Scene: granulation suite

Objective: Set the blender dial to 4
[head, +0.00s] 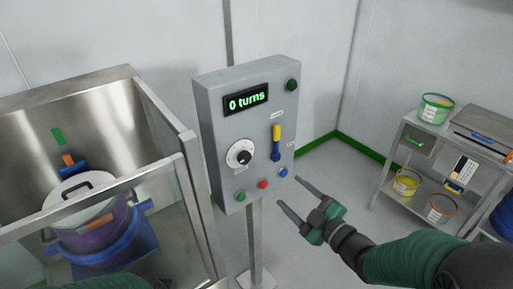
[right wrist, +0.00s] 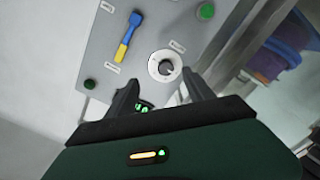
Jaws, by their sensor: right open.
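The white dial (head: 240,154) with a dark knob is on the left of the grey control panel (head: 222,130); its numbers are too small to read. The display (head: 246,99) above it reads "0 turns". My right gripper (head: 288,190) is open and empty, in front of and to the right of the panel's lower edge, apart from the dial. In the right wrist view the panel appears turned over, and the dial (right wrist: 165,66) shows beyond and between the open fingers (right wrist: 160,78). My left gripper is not in view.
A yellow and blue lever (head: 276,142) sits right of the dial. Green (head: 239,196), red (head: 263,184) and blue (head: 283,172) buttons line the panel's bottom. A glass-sided steel enclosure (head: 185,150) stands close on the left. A shelf cart (head: 398,150) with tubs is at right.

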